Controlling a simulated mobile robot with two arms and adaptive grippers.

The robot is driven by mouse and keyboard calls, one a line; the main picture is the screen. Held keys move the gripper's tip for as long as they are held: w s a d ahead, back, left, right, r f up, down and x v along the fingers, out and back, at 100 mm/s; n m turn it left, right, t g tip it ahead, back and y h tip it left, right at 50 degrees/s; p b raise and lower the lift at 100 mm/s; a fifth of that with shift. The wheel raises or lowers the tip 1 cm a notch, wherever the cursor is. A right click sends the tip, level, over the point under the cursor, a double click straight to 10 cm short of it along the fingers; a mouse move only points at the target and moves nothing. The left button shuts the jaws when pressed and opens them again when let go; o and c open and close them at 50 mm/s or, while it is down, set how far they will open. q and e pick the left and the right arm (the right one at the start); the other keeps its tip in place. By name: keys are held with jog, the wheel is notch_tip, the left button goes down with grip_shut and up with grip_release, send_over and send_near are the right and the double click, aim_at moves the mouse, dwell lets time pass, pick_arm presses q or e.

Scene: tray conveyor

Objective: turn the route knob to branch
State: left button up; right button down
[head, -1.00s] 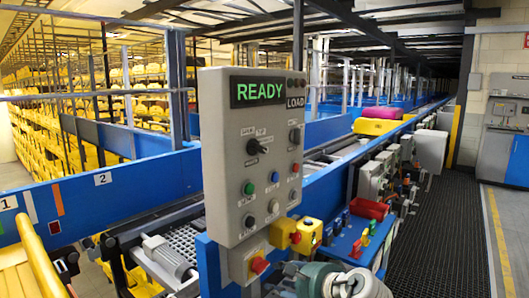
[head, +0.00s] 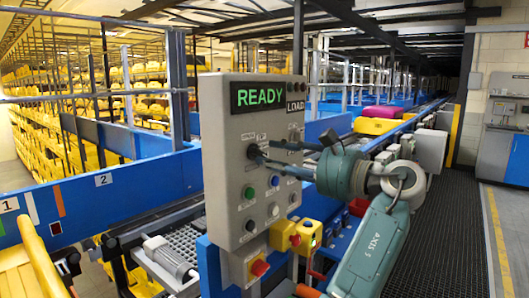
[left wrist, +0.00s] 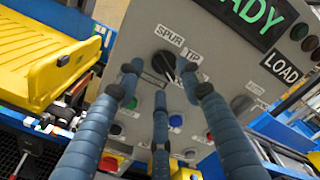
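The grey control panel (head: 225,195) stands upright in front of me with a green READY display (head: 259,96). A black knob (left wrist: 167,60) at its upper left has labels SPUR and TIP above it, and a third label is partly hidden by a finger. I see no label reading "branch", and the knob's exact pointing direction is unclear. My left gripper (head: 264,156) reaches in from the right to this knob. In the left wrist view its three blue fingers (left wrist: 166,88) are spread around the knob, with gaps between them. My right gripper is out of view.
A second black knob (left wrist: 241,104) sits under the LOAD label (left wrist: 283,67). Several coloured buttons are below, including a blue one (left wrist: 175,121). Yellow boxes with a red button (head: 259,268) are at the panel's base. A blue conveyor rail (head: 130,190) runs behind it.

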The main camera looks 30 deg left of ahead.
aim_at(260, 155)
pick_arm(q)
jog(key=shift+w+a, duration=0.15)
jog(key=shift+a, duration=1.5)
grip_shut()
jog(key=shift+f+n, duration=0.1)
jog(key=shift+n, duration=0.2)
jog(key=n+b, duration=0.1)
jog(key=n, duration=0.1)
jog(key=shift+f+n, duration=0.15)
jog(key=shift+n, duration=0.15)
jog(key=shift+w+n+b, duration=0.1)
jog(key=shift+n+b, duration=0.9)
jog(key=shift+n, duration=1.3)
